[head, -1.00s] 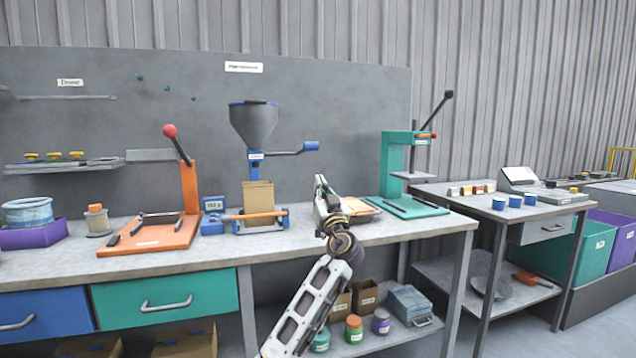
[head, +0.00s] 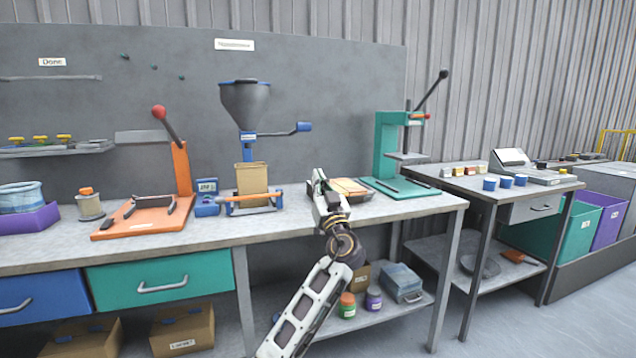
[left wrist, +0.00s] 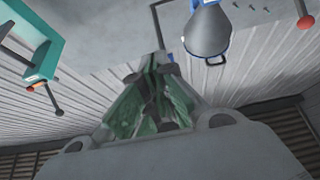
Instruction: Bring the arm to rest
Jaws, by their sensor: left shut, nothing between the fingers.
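My left gripper (head: 318,178) is shut and empty. My right gripper is in neither view.
An orange press (head: 150,213) stands on the bench at left, a teal press (head: 392,155) at right. A wooden-looking pad (head: 350,187) lies just behind the gripper. Jars and boxes sit on the lower shelf (head: 400,305). A side table (head: 440,180) stands at right.

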